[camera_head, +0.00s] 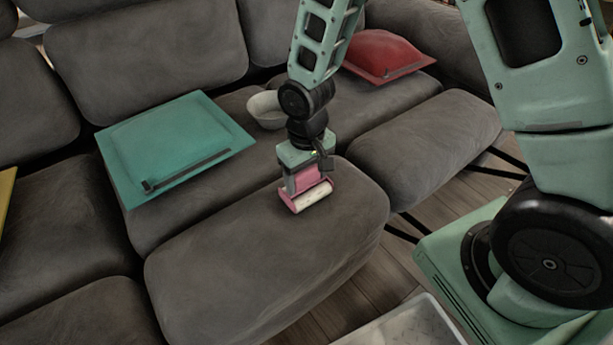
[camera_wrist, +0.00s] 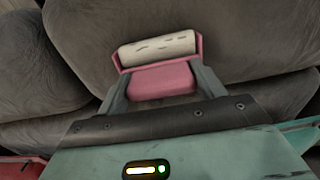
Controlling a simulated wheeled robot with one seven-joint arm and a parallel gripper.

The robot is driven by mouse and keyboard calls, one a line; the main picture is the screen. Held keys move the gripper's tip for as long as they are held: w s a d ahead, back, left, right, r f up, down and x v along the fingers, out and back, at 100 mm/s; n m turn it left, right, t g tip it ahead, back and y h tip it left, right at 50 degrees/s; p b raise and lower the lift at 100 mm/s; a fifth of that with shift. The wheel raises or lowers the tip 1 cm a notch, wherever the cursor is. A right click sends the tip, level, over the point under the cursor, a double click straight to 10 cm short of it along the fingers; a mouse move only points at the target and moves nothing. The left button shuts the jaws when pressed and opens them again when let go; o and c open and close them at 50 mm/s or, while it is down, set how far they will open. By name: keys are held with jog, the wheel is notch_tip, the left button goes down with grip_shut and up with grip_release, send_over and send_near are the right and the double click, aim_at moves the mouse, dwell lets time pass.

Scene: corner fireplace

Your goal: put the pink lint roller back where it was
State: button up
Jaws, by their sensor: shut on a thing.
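The pink lint roller (camera_head: 306,192) has a pink body and a white roll with dark marks. My gripper (camera_head: 303,184) points down and is shut on its pink body. The roller is over the front cushion of the grey sofa (camera_head: 250,255); I cannot tell whether it touches the cushion. In the wrist view, the lint roller (camera_wrist: 160,48) sits between the two fingers of my gripper (camera_wrist: 160,85), with the white roll beyond the fingertips.
A teal cushion (camera_head: 172,138) lies on the sofa at the left. A pale bowl (camera_head: 265,108) stands behind my gripper, and a red cushion (camera_head: 386,52) lies at the back right. The front sofa cushion is otherwise clear. A light grey tray-like surface (camera_head: 412,325) shows at the bottom.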

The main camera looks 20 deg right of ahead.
jog(key=shift+f, duration=0.15)
jog(key=o, duration=0.9)
notch_tip(320, 180, up, 12)
jog(key=p, duration=0.4)
jog(key=s+a+r+n, duration=0.1)
jog(key=s+a+r, duration=0.1)
jog(key=s, duration=0.4)
jog(key=s+a+r+n, duration=0.2)
jog(key=s+r, duration=0.3)
jog(key=s, duration=0.1)
jog(key=s+a+r+n, duration=0.2)
jog(key=s+r, duration=0.1)
jog(key=s, duration=0.4)
jog(key=shift+a+r+y, duration=0.15)
jog(key=shift+r+y, duration=0.1)
jog(key=shift+y, duration=0.05)
